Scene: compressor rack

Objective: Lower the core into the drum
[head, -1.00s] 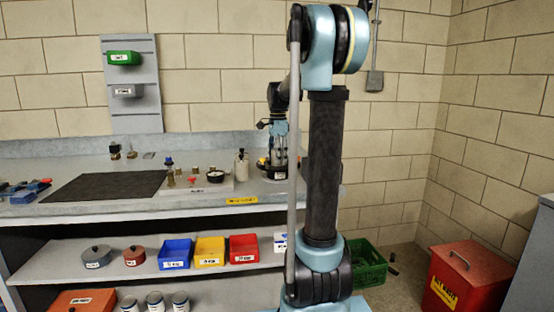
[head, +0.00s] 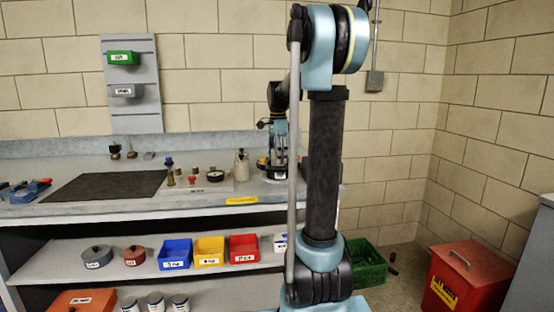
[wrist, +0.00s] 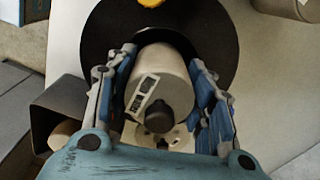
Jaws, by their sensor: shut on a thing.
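My gripper (wrist: 162,62) has its blue fingers on either side of a cream cylinder, the core (wrist: 163,72), and is shut on it. The core carries a white label with dark marks and has a dark knob at its near end. A wide black round rim (wrist: 228,45), which seems to belong to the drum, lies behind and around the core in the wrist view. I cannot tell how deep the core sits in it. In the head view my gripper (head: 277,160) is low over a dark round object on the bench, partly hidden by my arm.
A pale container (wrist: 290,8) is at the top right. On the bench (head: 100,212), a pale board (head: 222,187) holds small parts left of my gripper, with a bottle (head: 241,165) close by.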

